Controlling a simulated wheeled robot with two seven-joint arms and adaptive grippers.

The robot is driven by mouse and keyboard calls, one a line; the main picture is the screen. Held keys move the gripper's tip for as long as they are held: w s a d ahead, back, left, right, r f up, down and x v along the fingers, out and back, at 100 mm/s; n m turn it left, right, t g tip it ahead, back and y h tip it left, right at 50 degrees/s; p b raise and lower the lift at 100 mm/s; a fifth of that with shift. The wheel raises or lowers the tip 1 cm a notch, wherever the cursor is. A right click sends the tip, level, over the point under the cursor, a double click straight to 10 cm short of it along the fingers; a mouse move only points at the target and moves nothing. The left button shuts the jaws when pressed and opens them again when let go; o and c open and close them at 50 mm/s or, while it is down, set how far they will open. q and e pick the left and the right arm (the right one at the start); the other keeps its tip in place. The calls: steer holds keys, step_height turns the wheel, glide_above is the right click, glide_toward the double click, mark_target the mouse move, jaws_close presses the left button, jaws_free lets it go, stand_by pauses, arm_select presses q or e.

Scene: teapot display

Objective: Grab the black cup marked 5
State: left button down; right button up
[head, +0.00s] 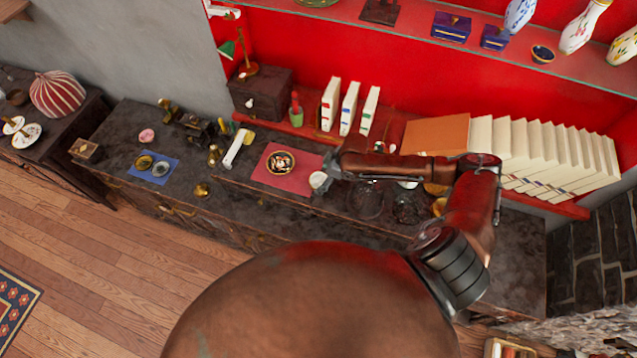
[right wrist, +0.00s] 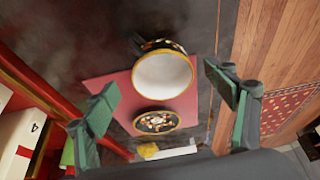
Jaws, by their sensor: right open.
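In the right wrist view this cup (right wrist: 163,75) shows a white inside, a gold rim and a dark patterned outer side. No number 5 can be read on it. My right gripper (head: 331,172) is at the cup's right in the head view. In the right wrist view, my right gripper's green fingers (right wrist: 158,80) are spread wide and empty, with the cup between and beyond them. My left gripper is not in view.
A round patterned dish (head: 281,162) lies on the red mat. A white long object (head: 238,148) lies left of the mat. Glass vessels (head: 368,200) stand under my right forearm. White books (head: 545,150) line the red shelf behind. The cabinet top in front of the mat is clear.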

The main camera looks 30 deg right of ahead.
mark_target(316, 185)
steer(key=x, duration=0.3)
steer(key=shift+w+a+r, duration=0.1)
steer(key=shift+a, duration=0.1)
steer(key=shift+f, duration=0.45)
steer(key=c, duration=1.4)
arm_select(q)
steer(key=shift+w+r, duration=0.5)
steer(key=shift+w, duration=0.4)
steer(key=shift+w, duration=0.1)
